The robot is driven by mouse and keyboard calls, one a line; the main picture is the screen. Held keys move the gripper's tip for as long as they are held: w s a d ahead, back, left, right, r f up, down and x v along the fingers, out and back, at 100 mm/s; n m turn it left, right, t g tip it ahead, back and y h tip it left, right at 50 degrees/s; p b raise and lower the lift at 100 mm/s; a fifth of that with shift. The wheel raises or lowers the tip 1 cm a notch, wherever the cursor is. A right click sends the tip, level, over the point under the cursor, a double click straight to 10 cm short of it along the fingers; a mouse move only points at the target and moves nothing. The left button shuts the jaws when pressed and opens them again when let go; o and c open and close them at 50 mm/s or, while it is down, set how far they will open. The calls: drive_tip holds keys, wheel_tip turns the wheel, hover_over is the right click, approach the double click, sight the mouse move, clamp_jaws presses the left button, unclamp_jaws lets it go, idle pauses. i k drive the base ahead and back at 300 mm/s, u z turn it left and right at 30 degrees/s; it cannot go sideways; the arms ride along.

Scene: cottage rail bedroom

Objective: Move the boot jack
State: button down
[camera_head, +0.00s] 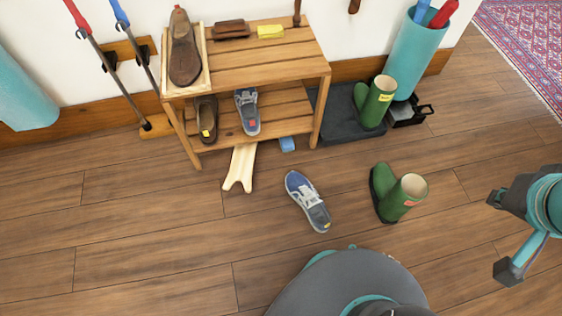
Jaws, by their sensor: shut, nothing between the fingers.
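The boot jack (240,168) is a pale wooden board with a forked end. It lies on the floor at the front of the wooden shoe bench, its fork pointing toward me and its far end running under the lower shelf. My gripper (503,235) is at the right edge of the view, well to the right of the boot jack and apart from it. It is shut and holds nothing.
The wooden bench (262,72) holds shoes and brushes. A blue shoe (308,201) and a green boot (399,196) stand on the floor right of the jack. Another green boot (376,102) is on a dark tray (343,122). Floor at left is clear.

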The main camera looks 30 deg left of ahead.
sight(241, 164)
drive_tip(key=z, duration=2.2)
drive_tip(key=k, duration=2.2)
drive_tip(key=u, duration=1.95)
